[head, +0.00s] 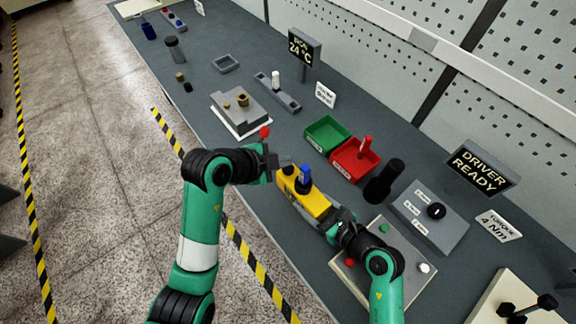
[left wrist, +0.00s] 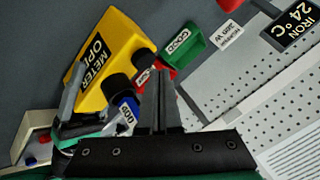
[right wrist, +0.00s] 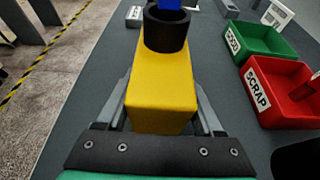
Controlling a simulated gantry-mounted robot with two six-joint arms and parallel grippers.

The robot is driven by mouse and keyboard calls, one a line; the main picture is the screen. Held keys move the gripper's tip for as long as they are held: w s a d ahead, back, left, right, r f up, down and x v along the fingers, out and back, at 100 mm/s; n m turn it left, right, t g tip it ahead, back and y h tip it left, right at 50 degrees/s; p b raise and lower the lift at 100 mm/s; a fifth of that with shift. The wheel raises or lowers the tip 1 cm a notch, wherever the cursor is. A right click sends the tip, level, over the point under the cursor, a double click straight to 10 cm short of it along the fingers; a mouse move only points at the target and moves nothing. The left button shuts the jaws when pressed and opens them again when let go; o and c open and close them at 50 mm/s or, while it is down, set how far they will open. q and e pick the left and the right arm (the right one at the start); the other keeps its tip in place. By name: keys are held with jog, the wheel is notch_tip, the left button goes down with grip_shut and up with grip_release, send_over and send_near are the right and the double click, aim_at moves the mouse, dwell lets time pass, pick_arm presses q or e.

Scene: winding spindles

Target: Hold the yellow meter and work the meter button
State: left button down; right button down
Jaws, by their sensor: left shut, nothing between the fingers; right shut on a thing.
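The yellow meter (head: 310,204) is held above the bench in the head view. In the left wrist view the meter (left wrist: 105,60) shows a label reading METER and partly "OP". My right gripper (head: 335,224) is shut on its near end; the right wrist view shows a finger on each side of the yellow body (right wrist: 162,92). Black round parts and a blue piece (head: 304,175) are at the meter's far end. The blue piece also shows in the left wrist view (left wrist: 126,110). My left gripper (head: 278,163) is shut and empty close beside that end. Contact is unclear.
Beyond the meter are a green bin (head: 327,134) and a red SCRAP bin (head: 352,160) with a red piece inside. A black cylinder (head: 384,180) and a grey driver box (head: 430,212) stand to the right. A grey fixture (head: 240,112) is farther up the bench.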

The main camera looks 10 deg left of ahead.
aim_at(284, 170)
pick_arm(q)
jog(key=shift+f, duration=0.35)
jog(key=shift+f, duration=0.5)
dwell(0.7)
jog(key=shift+r, duration=0.95)
jog(key=shift+r, duration=2.5)
